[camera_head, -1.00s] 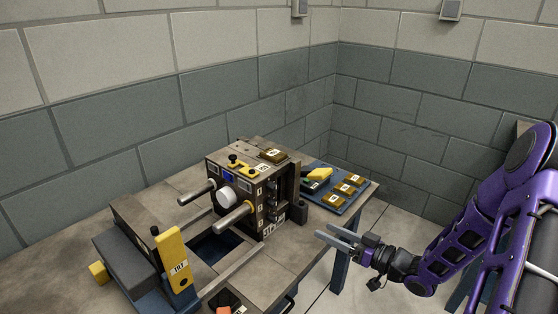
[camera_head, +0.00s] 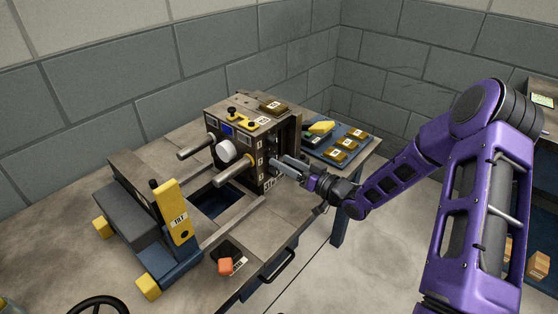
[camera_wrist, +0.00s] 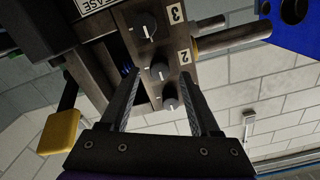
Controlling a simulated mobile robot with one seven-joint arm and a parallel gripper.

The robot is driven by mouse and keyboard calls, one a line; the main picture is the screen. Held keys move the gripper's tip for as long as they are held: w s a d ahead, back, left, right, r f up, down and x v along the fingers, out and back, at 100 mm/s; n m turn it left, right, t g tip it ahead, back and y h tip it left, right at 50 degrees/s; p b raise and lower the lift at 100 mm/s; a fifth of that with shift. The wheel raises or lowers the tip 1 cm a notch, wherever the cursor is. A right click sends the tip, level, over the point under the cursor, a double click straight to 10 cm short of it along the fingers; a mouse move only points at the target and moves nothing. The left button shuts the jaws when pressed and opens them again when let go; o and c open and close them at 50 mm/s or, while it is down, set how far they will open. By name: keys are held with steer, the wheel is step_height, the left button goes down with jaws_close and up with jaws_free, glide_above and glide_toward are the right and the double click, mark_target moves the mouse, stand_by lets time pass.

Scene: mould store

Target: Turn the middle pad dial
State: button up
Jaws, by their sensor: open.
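The mould block (camera_head: 240,152) stands on the bench. Its side panel shows close up in the wrist view (camera_wrist: 177,55), with three dark round dials with pale pointers in a row. The middle pad dial (camera_wrist: 160,73), by the label 2, lies between my fingertips in that view; I cannot tell whether they touch it. The dial by the label 3 (camera_wrist: 146,25) is above it, and another dial (camera_wrist: 170,103) is below, with its label hidden. My gripper (camera_head: 275,164) is open and empty, pointing at the block's right side. It also shows in the wrist view (camera_wrist: 160,73).
A blue tray (camera_head: 318,153) with brass blocks and a yellow-topped item sits behind my gripper. Guide rods (camera_head: 233,171) stick out of the block's front. A yellow lever marked 1ST (camera_head: 174,211) and an orange piece (camera_head: 226,266) are nearer. Open floor lies right of the bench.

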steer(key=shift+x, duration=1.15)
jaws_close()
